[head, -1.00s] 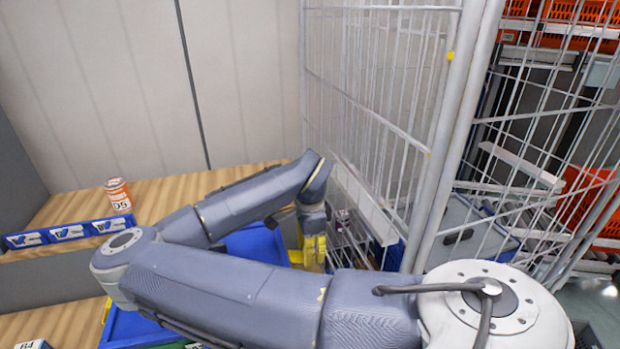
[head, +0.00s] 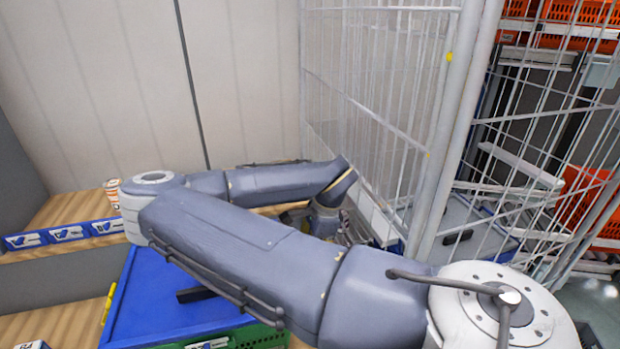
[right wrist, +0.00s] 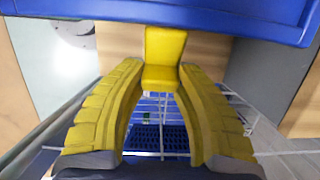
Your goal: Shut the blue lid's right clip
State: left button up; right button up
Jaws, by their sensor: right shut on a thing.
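The blue lid (head: 165,300) lies on a green crate (head: 258,336) at the lower left of the head view, with a dark handle on top. One yellow clip (head: 108,304) shows on its left edge. The lid's right side is hidden behind my right arm. In the right wrist view, the blue rim (right wrist: 130,11) spans the top, and the yellow right clip (right wrist: 164,50) sticks out from under it. My right gripper (right wrist: 161,74) has its yellow fingers on either side of the clip's outer end, closed on it. My left gripper is out of view.
A wire cage (head: 385,110) stands close to the right of my right forearm. Blue bins (head: 66,233) and a partly hidden orange-white can (head: 112,190) sit on the wooden shelf at left. Orange totes (head: 585,14) stand behind the cage.

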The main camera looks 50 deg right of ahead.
jog(key=o, duration=1.2)
jog(key=shift+r, duration=0.1)
notch_tip(320, 180, up, 10)
jog(key=shift+f, duration=0.1)
